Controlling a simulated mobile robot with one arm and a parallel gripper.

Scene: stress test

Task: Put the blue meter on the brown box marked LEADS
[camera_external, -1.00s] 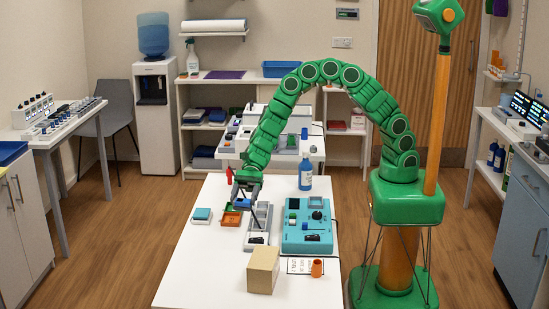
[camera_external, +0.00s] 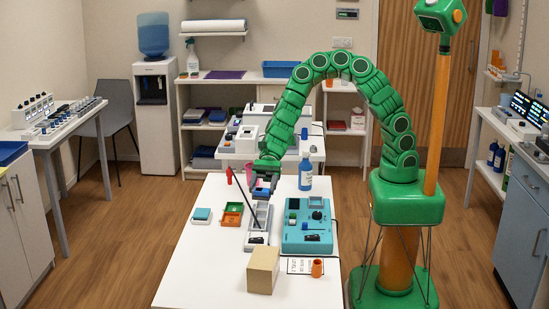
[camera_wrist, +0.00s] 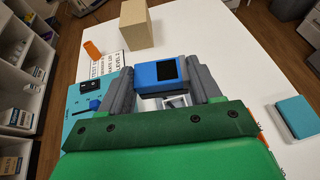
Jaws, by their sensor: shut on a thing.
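The blue meter (camera_wrist: 158,73) has a dark screen and sits between the two grey fingers of my gripper (camera_wrist: 162,82) in the wrist view. My gripper (camera_external: 264,189) is shut on it, above the far part of the grey tray (camera_external: 257,238) in the external view. The meter is small and partly hidden by the fingers there. The brown box (camera_external: 262,271) stands at the table's near part, apart from my gripper, with a bare top. It also shows at the top of the wrist view (camera_wrist: 135,24). I cannot read a LEADS mark on it.
A teal case (camera_external: 307,240) stands right of the grey tray. A printed card (camera_external: 297,266) and an orange cup (camera_external: 317,268) are beside the box. An orange tray (camera_external: 231,217) and a teal-topped block (camera_external: 201,215) are left; a bottle (camera_external: 305,173) stands behind. The table's near left is clear.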

